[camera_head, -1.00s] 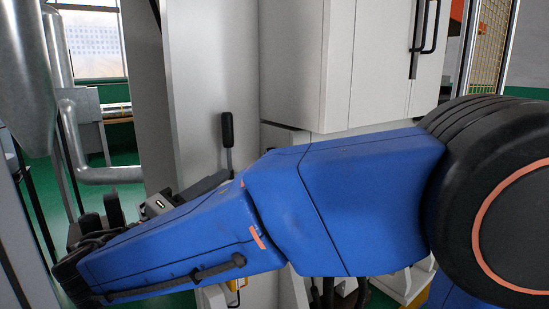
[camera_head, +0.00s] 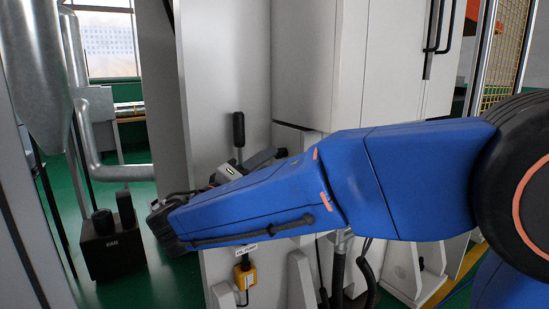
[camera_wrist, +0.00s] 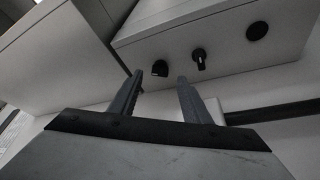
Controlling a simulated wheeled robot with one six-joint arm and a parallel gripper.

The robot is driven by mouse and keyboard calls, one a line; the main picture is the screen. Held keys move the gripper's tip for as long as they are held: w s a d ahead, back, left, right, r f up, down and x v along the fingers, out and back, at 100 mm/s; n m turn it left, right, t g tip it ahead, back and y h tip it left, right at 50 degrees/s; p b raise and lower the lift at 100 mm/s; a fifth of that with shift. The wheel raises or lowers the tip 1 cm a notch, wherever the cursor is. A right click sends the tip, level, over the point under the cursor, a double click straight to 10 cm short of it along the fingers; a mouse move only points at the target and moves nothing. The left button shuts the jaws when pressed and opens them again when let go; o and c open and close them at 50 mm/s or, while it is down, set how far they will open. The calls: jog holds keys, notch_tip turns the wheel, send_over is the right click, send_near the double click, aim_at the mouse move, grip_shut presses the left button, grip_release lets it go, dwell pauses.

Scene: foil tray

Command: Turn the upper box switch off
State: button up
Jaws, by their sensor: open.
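In the wrist view, my gripper (camera_wrist: 160,82) is open and empty, with its two fingers apart and pointing at a pale box (camera_wrist: 150,32). The box face carries a dark round knob (camera_wrist: 160,68) just beyond the fingertips, a dark switch with a light mark (camera_wrist: 199,59) beyond the right finger, and a flat black disc (camera_wrist: 257,31) farther right. I cannot tell whether the fingers touch any of them, or which one is the task's switch. In the head view, my blue arm covers the middle and the fingers cannot be made out.
A black lever (camera_head: 238,130) rises behind my arm. A yellow box (camera_head: 246,276) hangs below it. A white cabinet (camera_head: 305,60) stands behind; metal ducts (camera_head: 95,125) run at left.

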aim_at(275, 157)
jog(key=shift+x, duration=2.35)
jog(key=shift+c, duration=0.6)
jog(key=c, duration=0.9)
